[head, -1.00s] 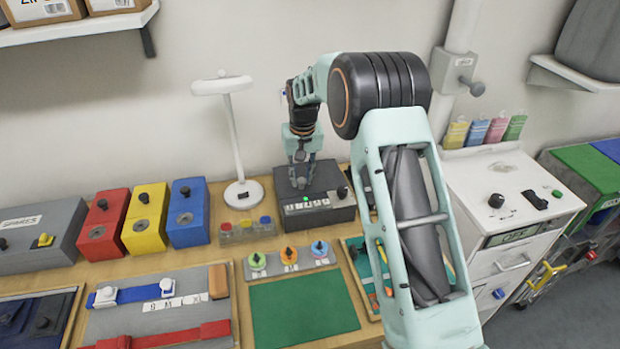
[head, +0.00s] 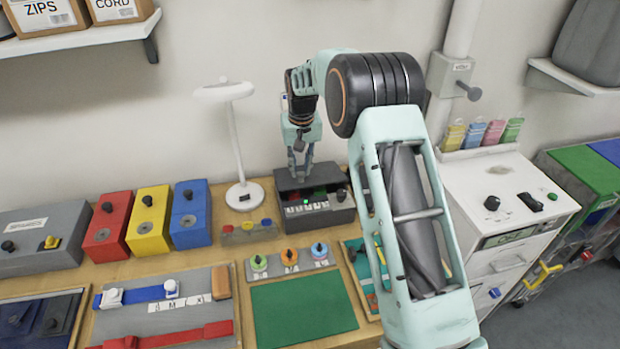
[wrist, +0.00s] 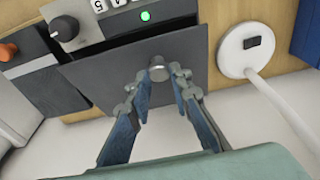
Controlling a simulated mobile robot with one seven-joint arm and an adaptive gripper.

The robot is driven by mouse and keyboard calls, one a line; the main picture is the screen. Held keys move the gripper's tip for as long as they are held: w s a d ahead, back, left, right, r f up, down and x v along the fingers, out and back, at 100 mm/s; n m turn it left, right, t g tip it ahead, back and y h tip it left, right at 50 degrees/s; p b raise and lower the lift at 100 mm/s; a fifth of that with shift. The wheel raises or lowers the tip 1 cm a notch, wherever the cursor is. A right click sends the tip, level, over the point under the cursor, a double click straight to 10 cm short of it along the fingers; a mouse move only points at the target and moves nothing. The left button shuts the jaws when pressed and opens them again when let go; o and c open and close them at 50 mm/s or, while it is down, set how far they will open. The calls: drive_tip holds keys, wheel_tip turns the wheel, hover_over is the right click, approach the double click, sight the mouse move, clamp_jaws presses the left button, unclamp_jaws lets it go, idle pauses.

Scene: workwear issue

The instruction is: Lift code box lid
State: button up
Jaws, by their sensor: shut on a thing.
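The dark code box (head: 318,218) stands at the back of the bench in the head view, with a row of white digits and a lit green lamp (wrist: 145,16) on its front. My gripper (head: 299,174) is above the back of the box. In the wrist view, my gripper's fingertips (wrist: 158,80) are shut on the lid's round grey knob (wrist: 157,66). The dark lid panel (wrist: 205,75) spreads out around the knob.
A white lamp (head: 244,196) stands just left of the box, close to my gripper. Red, yellow and blue boxes (head: 190,215) are farther left. The wall is close behind. A green mat (head: 303,310) lies clear in front.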

drive_tip(key=shift+w+r, duration=0.2)
drive_tip(key=shift+r, duration=0.15)
drive_tip(key=shift+w+a+r+p, duration=0.2)
drive_tip(key=shift+w+r+p, duration=0.5)
drive_tip(key=shift+p, duration=0.25)
drive_tip(key=shift+r, duration=0.15)
drive_tip(key=shift+w+r+p, duration=0.2)
drive_tip(key=shift+r+p, duration=0.25)
drive_tip(key=shift+p, duration=0.2)
drive_tip(key=shift+w+a+r+p, duration=0.1)
drive_tip(key=shift+w+r+p, duration=0.1)
drive_tip(key=shift+w+p, duration=0.2)
drive_tip(key=shift+r, duration=0.1)
drive_tip(key=shift+w+a+r, duration=0.1)
drive_tip(key=shift+w+r, duration=0.1)
drive_tip(key=shift+r, duration=0.6)
drive_tip(key=shift+r, duration=0.1)
